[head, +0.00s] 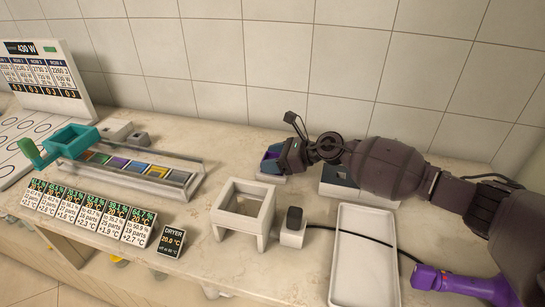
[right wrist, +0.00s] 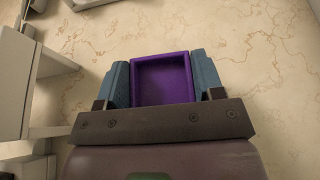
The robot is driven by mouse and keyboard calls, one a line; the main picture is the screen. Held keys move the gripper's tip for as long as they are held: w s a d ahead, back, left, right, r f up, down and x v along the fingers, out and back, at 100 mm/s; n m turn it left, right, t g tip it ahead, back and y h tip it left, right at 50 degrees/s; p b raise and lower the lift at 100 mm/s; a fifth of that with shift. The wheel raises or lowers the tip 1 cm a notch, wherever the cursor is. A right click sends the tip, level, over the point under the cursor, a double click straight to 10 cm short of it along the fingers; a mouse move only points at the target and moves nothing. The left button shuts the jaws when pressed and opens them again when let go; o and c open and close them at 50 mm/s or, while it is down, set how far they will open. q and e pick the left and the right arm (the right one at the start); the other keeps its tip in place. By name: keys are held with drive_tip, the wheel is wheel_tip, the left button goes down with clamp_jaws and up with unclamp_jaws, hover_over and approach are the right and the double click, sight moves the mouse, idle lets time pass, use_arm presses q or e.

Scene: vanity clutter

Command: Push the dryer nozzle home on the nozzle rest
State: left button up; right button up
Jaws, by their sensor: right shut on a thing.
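The dryer nozzle (right wrist: 162,77) is a purple, open-topped rectangular piece. In the right wrist view it sits between the two blue-grey fingers of my right gripper (right wrist: 163,82), which touch its sides. In the head view the gripper (head: 272,162) points left and down, with a bit of the purple nozzle (head: 270,155) showing at its fingers. A pale low block (head: 268,177), perhaps the nozzle rest, shows just under the fingers. The gripper hides most of the contact, so I cannot tell how the nozzle sits on it. My left gripper is not in view.
A white open frame stand (head: 243,210) and a small black-topped block (head: 292,228) stand in front. A white tray (head: 347,278) and a purple dryer (head: 450,283) lie at right. A clear palette rack (head: 165,162) and cards (head: 95,210) are left.

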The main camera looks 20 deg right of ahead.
drive_tip(key=shift+f, duration=0.15)
drive_tip(key=o, duration=1)
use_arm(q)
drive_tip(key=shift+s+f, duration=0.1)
use_arm(e)
drive_tip(key=shift+d, duration=0.1)
drive_tip(key=v, duration=0.3)
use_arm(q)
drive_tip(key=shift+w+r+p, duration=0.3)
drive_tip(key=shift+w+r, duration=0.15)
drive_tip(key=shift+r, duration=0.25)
use_arm(e)
drive_tip(key=v, duration=0.7)
drive_tip(key=shift+s+d+r, duration=0.2)
drive_tip(key=shift+s+r, duration=0.05)
